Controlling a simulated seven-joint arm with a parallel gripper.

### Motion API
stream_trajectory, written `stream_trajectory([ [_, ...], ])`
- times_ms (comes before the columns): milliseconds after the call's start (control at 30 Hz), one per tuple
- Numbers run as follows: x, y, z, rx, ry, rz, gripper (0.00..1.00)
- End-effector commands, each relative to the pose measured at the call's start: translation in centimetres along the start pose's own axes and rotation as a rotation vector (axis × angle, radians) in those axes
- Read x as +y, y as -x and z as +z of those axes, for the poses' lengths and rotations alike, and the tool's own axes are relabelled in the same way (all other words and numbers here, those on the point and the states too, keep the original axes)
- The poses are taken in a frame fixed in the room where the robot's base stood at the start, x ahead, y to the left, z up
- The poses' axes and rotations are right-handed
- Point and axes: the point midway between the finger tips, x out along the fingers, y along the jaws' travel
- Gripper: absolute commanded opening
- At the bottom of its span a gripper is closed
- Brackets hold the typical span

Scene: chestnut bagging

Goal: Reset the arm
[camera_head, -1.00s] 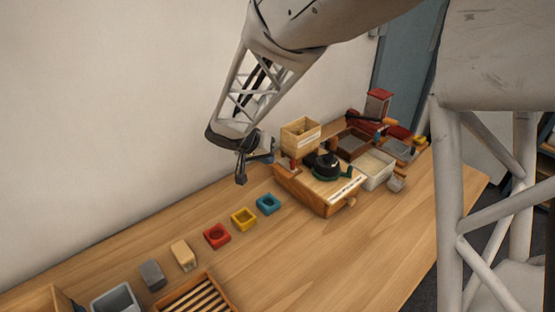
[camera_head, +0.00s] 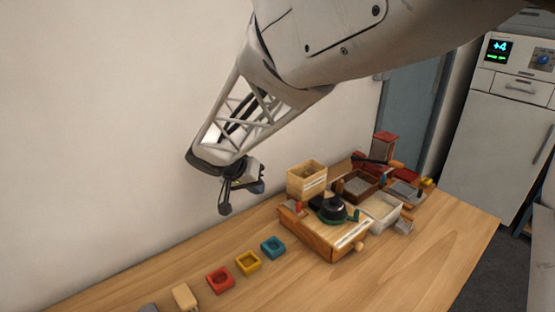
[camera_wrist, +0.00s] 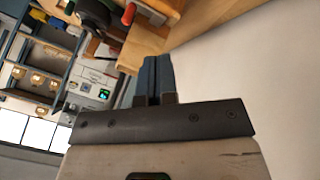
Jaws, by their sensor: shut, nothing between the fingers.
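My gripper (camera_head: 225,208) hangs in the air near the white wall, above and to the left of the wooden station, in the head view. It touches nothing. In the wrist view its two dark fingers (camera_wrist: 156,78) lie side by side, shut, with nothing held. The arm reaches in from the top right of the head view.
A white cabinet (camera_head: 500,120) stands at right.

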Motion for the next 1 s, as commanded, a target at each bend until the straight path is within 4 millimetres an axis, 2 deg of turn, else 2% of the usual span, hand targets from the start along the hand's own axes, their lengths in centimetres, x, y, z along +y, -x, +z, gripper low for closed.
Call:
stream_trajectory([
  [333,0.2,0.0,0.0,-0.002,-0.001,-0.001,0.00],
  [533,2.3,-0.1,0.2,-0.025,0.000,-0.007,0.00],
  [667,5.2,-0.3,0.7,-0.058,0.004,-0.020,0.00],
  [1000,15.3,-0.5,3.9,-0.167,0.017,-0.091,0.00],
])
